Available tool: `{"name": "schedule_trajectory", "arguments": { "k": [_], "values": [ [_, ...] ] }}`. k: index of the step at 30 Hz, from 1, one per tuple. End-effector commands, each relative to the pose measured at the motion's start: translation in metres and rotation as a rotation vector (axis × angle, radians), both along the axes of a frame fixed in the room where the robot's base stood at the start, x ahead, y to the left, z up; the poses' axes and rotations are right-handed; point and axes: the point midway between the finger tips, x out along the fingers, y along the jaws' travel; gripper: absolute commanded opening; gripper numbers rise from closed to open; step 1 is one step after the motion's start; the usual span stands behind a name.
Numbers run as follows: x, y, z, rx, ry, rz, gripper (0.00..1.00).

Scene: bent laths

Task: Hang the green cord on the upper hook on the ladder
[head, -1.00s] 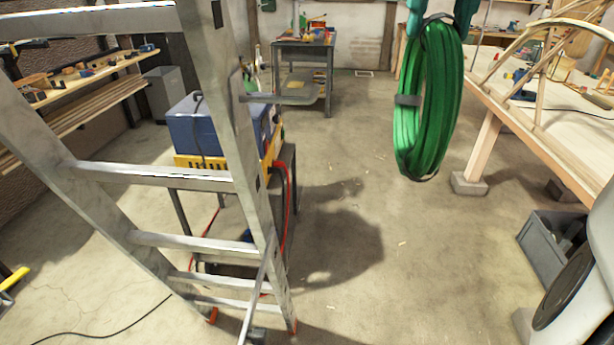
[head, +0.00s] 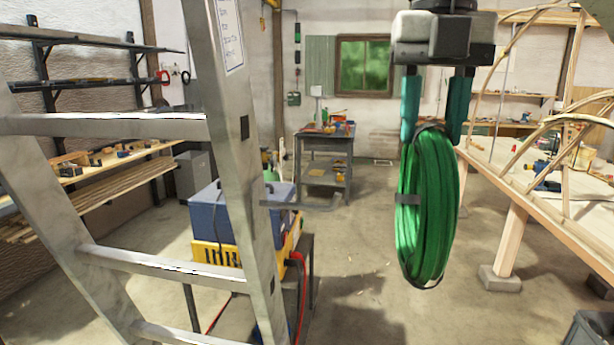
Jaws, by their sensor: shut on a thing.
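The green cord (head: 428,215) is a coiled oval bundle with a dark tie on its left side. It hangs upright in the air below my gripper (head: 434,128). The gripper's two teal fingers come down at either side of the coil's top and are shut on it. The aluminium ladder (head: 240,170) stands at the left, its near rail upright. A grey hook (head: 300,206) sticks out to the right from this rail, left of the cord and apart from it. I see only this one hook, and cannot tell from this view whether another is lower down.
A blue box (head: 225,215) on a yellow base stands behind the ladder. A workbench with bent laths (head: 530,185) is at the right. A grey trolley (head: 325,150) stands at the back. Open floor lies between ladder and workbench.

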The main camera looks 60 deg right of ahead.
Motion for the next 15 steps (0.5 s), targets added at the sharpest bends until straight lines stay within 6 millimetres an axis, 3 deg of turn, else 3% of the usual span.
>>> {"name": "schedule_trajectory", "arguments": {
  "k": [15],
  "values": [
    [0.097,0.036,0.001,0.001,-0.001,0.003,0.00]
  ]
}}
